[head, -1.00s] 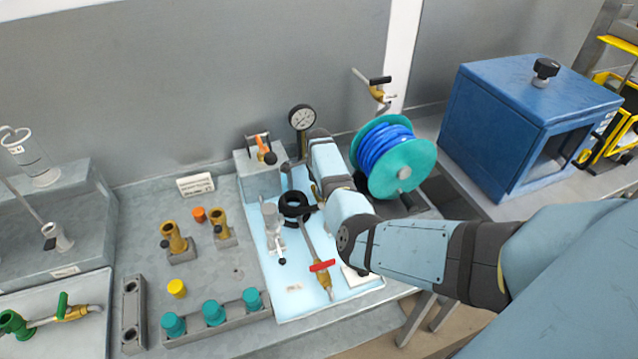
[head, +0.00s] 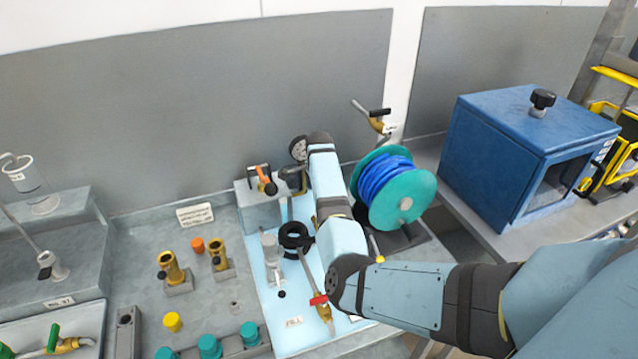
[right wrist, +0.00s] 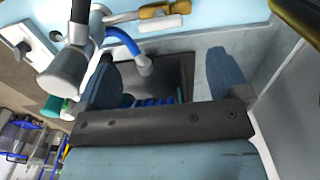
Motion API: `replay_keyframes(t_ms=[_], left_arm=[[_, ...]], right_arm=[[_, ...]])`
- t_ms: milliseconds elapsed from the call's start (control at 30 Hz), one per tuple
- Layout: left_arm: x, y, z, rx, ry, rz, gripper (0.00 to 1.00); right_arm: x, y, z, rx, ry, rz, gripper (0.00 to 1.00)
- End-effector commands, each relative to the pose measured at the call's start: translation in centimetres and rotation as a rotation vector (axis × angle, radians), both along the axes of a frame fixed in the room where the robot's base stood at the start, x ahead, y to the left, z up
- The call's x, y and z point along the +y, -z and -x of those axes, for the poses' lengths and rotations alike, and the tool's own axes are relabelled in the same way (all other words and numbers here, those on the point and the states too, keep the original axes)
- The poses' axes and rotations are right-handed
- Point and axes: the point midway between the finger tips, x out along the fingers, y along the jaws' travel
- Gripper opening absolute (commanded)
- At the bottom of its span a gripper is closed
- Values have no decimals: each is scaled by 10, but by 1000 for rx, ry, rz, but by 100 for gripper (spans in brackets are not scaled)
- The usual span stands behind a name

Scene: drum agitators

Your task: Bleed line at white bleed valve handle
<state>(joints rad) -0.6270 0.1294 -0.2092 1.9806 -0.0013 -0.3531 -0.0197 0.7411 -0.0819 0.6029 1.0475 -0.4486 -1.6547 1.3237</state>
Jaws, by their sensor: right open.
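In the right wrist view a white handle (right wrist: 161,24) lies along a brass valve body (right wrist: 160,9) at the top of the picture. It sits beyond my open fingers and apart from them. My right gripper (right wrist: 165,76) is open and empty, with a finger at each side. My left gripper is out of view.
A pressure gauge (head: 298,149) is partly covered by my arm. A blue hose reel (head: 393,187) stands close right of it. A blue box (head: 530,150) stands farther right.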

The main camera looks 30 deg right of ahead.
Motion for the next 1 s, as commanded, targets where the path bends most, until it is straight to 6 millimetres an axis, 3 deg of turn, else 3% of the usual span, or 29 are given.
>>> replay_keyframes(t_ms=[100, 300, 1000], left_arm=[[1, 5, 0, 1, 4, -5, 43], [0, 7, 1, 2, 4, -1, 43], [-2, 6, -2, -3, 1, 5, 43]], right_arm=[[0, -22, -1, -4, 0, 1, 94], [0, -44, 0, -1, 0, 1, 94], [0, -48, 0, 0, 0, 0, 94]])
